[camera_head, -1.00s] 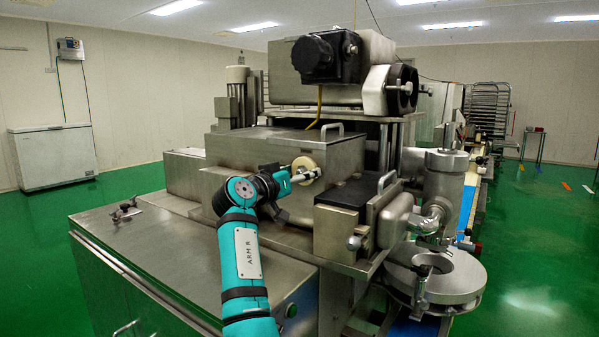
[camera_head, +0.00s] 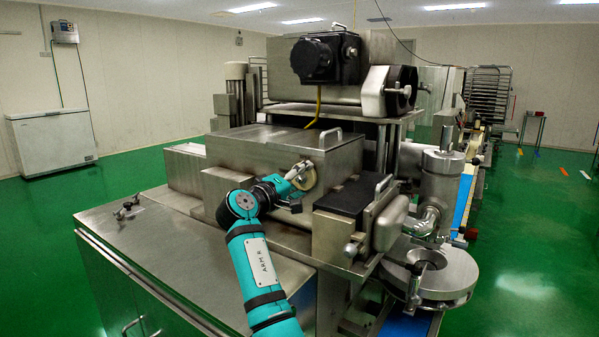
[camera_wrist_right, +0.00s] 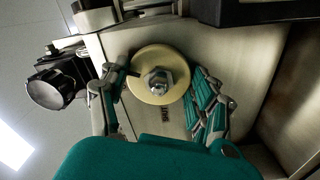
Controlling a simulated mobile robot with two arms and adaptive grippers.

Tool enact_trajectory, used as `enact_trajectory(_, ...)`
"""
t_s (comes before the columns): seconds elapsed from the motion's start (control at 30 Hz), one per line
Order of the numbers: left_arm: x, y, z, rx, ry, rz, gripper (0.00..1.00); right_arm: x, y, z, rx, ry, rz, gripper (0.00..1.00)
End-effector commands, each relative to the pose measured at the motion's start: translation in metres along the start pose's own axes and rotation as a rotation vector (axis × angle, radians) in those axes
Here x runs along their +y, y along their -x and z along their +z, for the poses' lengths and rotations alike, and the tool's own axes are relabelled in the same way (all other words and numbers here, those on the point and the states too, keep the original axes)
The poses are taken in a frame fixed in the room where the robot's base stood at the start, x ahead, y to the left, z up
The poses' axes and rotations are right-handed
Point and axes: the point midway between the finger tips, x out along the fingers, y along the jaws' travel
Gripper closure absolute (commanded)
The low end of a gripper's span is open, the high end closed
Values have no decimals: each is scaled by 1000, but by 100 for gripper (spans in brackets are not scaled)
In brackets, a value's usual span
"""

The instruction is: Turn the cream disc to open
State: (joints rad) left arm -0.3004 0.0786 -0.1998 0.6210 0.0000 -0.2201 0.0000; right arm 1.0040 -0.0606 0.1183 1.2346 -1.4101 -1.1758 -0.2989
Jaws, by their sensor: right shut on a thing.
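The cream disc (camera_head: 309,180) is a round knob on the front face of the steel hopper box (camera_head: 265,150). In the right wrist view the disc (camera_wrist_right: 148,58) shows face-on with a hex nut (camera_wrist_right: 158,82) at its centre. My right gripper (camera_head: 303,176) is at the disc and hides part of it in the head view. In the wrist view my right gripper (camera_wrist_right: 158,84) has one finger at each side of the disc and is shut on its rim. My left gripper is in no view.
A black-topped block (camera_head: 346,197) with a handle stands just right of the disc. A motor unit (camera_head: 327,57) is above. The steel cabinet top (camera_head: 150,235) lies below my right arm, and a round steel turntable (camera_head: 440,275) is at the right.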

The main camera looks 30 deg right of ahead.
Motion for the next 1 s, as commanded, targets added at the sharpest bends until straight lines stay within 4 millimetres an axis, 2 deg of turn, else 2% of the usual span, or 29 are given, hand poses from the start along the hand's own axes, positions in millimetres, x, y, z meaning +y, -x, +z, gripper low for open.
enact_trajectory(0.03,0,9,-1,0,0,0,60,6,0,-2,2,45,3,68)
enact_trajectory(0.4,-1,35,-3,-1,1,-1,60,6,0,-2,2,315,3,68)
enact_trajectory(0.7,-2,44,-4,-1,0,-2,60,4,0,-2,3,419,3,68)
enact_trajectory(1.0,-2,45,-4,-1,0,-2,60,3,0,-1,2,441,4,68)
